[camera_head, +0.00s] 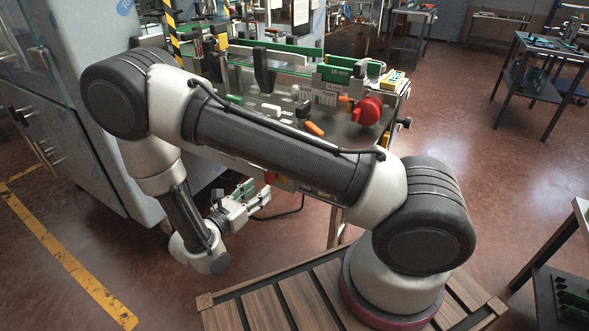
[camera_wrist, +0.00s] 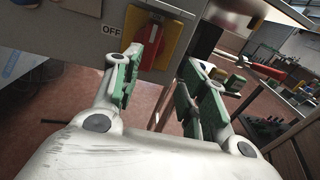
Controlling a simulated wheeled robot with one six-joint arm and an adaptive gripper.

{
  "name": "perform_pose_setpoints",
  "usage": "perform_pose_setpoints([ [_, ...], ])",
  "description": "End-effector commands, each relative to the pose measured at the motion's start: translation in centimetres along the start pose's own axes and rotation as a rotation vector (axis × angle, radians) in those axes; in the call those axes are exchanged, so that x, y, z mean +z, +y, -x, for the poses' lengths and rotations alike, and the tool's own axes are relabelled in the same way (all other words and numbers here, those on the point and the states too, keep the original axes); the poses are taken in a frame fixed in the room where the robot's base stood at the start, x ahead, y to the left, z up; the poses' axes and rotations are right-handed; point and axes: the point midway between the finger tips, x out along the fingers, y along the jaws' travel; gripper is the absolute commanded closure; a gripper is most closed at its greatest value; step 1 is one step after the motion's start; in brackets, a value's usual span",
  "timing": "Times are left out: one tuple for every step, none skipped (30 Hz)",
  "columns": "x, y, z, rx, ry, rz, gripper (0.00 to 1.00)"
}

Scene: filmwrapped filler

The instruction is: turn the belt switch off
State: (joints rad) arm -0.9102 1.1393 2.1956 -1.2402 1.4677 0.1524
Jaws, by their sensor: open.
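The belt switch (camera_wrist: 153,33) shows in the wrist view as a red rotary handle on a yellow plate, on a grey panel. A white "OFF" label (camera_wrist: 111,30) is left of the plate. The red handle runs roughly up and down in the picture, not toward the label. My gripper (camera_wrist: 162,68) is open and empty, its green-and-grey fingers below the switch; the left finger overlaps the handle's lower part in the picture. I cannot tell if they touch. In the head view my gripper (camera_head: 262,199) is low beside the conveyor, and the switch is mostly hidden there.
The conveyor table (camera_head: 342,150) stands behind my arm, carrying small orange and white pieces and a large red knob (camera_head: 368,110). A grey cabinet (camera_head: 90,150) stands on the left. A dark work table (camera_head: 535,70) is at right. Red floor between is open.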

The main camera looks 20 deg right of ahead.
Motion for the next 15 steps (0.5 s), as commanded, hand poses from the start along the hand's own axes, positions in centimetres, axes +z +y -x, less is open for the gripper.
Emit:
perform_pose_setpoints([
  [0.3,0.9,0.3,0.034,-0.012,-0.008,0.57],
  [0.5,1.3,0.4,0.05,-0.021,-0.013,0.57],
  [0.8,1.6,0.3,0.065,-0.032,-0.018,0.57],
  [1.0,1.6,0.1,0.066,-0.04,-0.022,0.57],
  [1.1,1.6,-0.2,0.065,-0.044,-0.026,0.57],
  [1.1,1.7,-0.7,0.063,-0.043,-0.029,0.57],
  [1.1,1.6,-1.1,0.061,-0.042,-0.03,0.57],
  [1.1,1.6,-1.6,0.06,-0.042,-0.03,0.57],
  [1.1,1.6,-2.4,0.059,-0.041,-0.029,0.57],
  [1.1,1.7,-2.9,0.058,-0.041,-0.029,0.57],
  [1.2,1.7,-3.5,0.059,-0.041,-0.028,0.57],
  [1.2,1.7,-4.1,0.058,-0.041,-0.028,0.57],
  [1.2,1.8,-4.6,0.058,-0.041,-0.028,0.57],
  [1.2,1.8,-5.1,0.058,-0.041,-0.029,0.57],
  [1.3,1.8,-5.7,0.059,-0.041,-0.029,0.57],
])
